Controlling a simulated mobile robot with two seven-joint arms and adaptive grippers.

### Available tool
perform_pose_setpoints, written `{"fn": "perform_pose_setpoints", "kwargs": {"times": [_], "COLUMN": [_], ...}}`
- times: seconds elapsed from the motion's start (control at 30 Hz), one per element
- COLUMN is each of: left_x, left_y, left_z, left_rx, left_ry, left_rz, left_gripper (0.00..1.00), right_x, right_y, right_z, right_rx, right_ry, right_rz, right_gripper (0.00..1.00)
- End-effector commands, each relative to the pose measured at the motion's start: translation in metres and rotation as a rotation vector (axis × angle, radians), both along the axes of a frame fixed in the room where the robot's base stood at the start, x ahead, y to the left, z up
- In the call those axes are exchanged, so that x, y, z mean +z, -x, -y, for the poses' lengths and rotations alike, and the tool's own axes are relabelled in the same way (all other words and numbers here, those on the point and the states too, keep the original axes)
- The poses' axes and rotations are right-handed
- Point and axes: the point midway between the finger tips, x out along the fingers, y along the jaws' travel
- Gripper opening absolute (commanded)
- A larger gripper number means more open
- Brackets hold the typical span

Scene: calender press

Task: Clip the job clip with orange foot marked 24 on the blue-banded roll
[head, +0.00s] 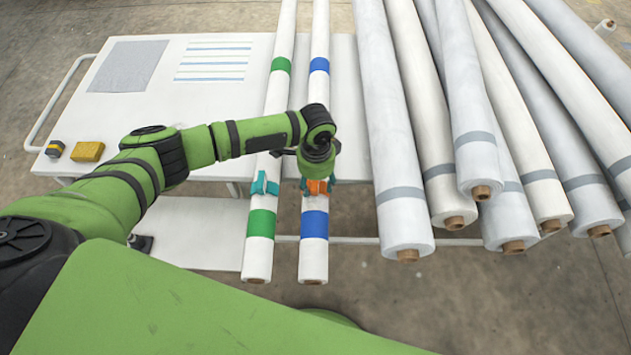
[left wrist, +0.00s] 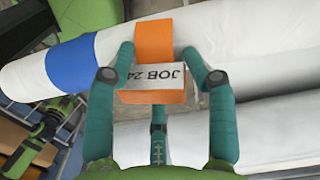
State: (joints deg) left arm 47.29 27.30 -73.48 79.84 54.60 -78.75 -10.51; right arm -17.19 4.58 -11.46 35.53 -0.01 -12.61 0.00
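In the head view my left gripper (head: 318,182) is over the blue-banded roll (head: 314,262), with the orange of the clip (head: 317,187) showing just beyond the near blue band. In the left wrist view the orange foot overlaps the roll (left wrist: 110,50); the blue band (left wrist: 70,63) is to its left. I cannot tell whether the clip grips the roll.
The green-banded roll (head: 257,250) lies close on the left, with a teal clip-like piece (head: 265,185) on it. Large white and grey rolls (head: 400,200) crowd the right. A yellow block (head: 87,151) and a small dark block (head: 55,149) sit on the white table (head: 120,110).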

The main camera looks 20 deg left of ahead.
Motion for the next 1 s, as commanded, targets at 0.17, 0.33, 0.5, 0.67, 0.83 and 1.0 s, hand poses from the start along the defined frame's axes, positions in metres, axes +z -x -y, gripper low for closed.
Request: {"fn": "perform_pose_setpoints", "kwargs": {"times": [0.17, 0.33, 0.5, 0.67, 0.83, 1.0], "left_x": [-0.0124, -0.0106, -0.0091, -0.0084, -0.0075, -0.0069], "left_y": [0.0122, 0.0114, 0.0106, 0.0100, 0.0091, 0.0083], "left_z": [0.0017, 0.0016, 0.0014, 0.0009, 0.0006, 0.0005], "left_rx": [-0.005, -0.006, -0.006, -0.006, -0.005, -0.005], "left_ry": [0.001, -0.001, -0.001, -0.002, -0.003, -0.002], "left_rz": [-0.028, -0.025, -0.023, -0.023, -0.020, -0.018], "left_gripper": [0.82, 0.82, 0.82, 1.00, 1.00, 1.00], "right_x": [-0.0018, -0.0012, -0.0007, -0.0005, -0.0003, -0.0002], "right_y": [0.0004, -0.0005, -0.0005, -0.0004, -0.0004, -0.0003], "right_z": [0.0001, 0.0001, 0.0001, 0.0001, 0.0001, 0.0002], "right_rx": [0.000, 0.000, 0.000, 0.000, 0.000, 0.000], "right_ry": [0.000, 0.000, 0.000, 0.000, 0.000, 0.000], "right_rz": [-0.001, 0.001, 0.001, 0.000, 0.000, 0.000], "right_gripper": [0.40, 0.40, 0.40, 0.40, 0.40, 0.40]}}
